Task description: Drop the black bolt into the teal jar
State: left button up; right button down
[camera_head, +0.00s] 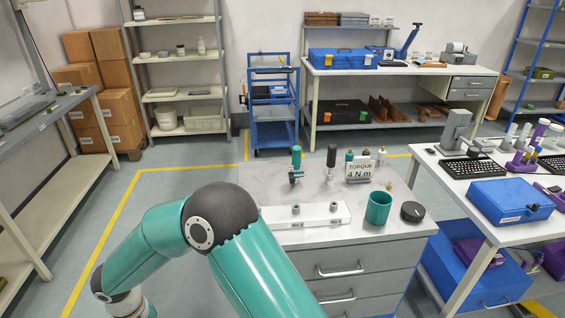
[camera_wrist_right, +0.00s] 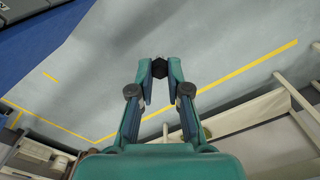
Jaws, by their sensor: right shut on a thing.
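The teal jar (camera_head: 378,209) stands open and upright near the front right of the grey workbench (camera_head: 400,235) in the head view. In the right wrist view my right gripper (camera_wrist_right: 159,76) is shut on the black bolt (camera_wrist_right: 159,67), with its dark hexagonal head showing between the fingertips. Behind the bolt there is only grey floor, and the jar is not in that view. A teal arm of mine crosses the lower part of the head view, but neither gripper shows there.
A black round lid (camera_head: 412,211) lies right of the jar. A white block (camera_head: 318,214) with small grey parts is left of it. Upright tools and a torque sign (camera_head: 359,171) stand behind. A white table (camera_head: 500,235) with a blue case (camera_head: 510,201) is at right.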

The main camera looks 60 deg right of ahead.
aim_at(369, 218)
jog(key=z, duration=0.1)
jog(key=k, duration=1.5)
jog(key=z, duration=1.2)
jog(key=i, duration=1)
jog(key=z, duration=0.1)
